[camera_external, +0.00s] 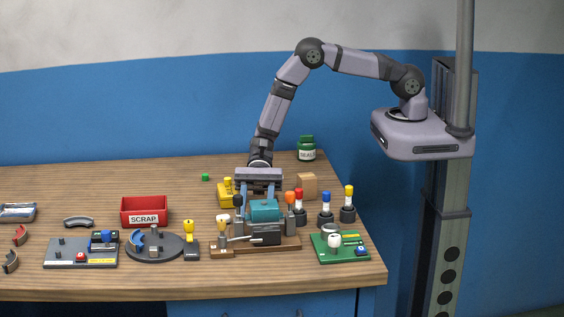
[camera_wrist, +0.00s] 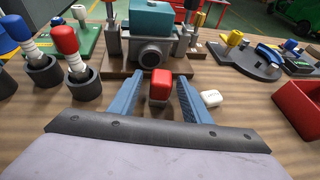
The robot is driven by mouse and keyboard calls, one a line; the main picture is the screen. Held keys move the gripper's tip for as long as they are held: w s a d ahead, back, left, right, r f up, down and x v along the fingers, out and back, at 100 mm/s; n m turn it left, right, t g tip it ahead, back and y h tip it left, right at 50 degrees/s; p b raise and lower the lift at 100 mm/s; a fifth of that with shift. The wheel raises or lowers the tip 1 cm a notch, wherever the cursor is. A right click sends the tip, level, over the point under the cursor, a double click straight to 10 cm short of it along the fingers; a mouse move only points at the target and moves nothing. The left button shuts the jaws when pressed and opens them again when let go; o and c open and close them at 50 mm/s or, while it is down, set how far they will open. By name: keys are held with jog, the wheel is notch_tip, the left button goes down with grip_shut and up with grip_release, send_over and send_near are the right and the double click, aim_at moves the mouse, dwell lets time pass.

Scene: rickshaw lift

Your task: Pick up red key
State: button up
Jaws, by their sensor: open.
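The red key (camera_external: 299,193), with a red rounded top, stands upright in a dark round holder just right of the teal-topped machine (camera_external: 265,210). In the wrist view the red key (camera_wrist: 66,40) is at the upper left, left of my fingers and apart from them, its pale shaft visible above the holder. My gripper (camera_external: 259,194) is open and points down behind the machine. In the wrist view my gripper (camera_wrist: 158,84) has a small red block (camera_wrist: 160,84) between or just beyond its blue fingers; whether they touch it I cannot tell.
A blue-topped key (camera_external: 325,198) and a yellow-topped key (camera_external: 349,192) stand right of the red one. A tan block (camera_external: 307,184) is behind them. A green board (camera_external: 323,257) lies in front. The red SCRAP bin (camera_external: 144,208) is left. A small white piece (camera_wrist: 210,98) lies near my finger.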

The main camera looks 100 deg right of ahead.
jog(key=shift+c, duration=0.4)
grip_shut()
jog(key=shift+r+b, duration=1.35)
jog(key=shift+r, duration=3.65)
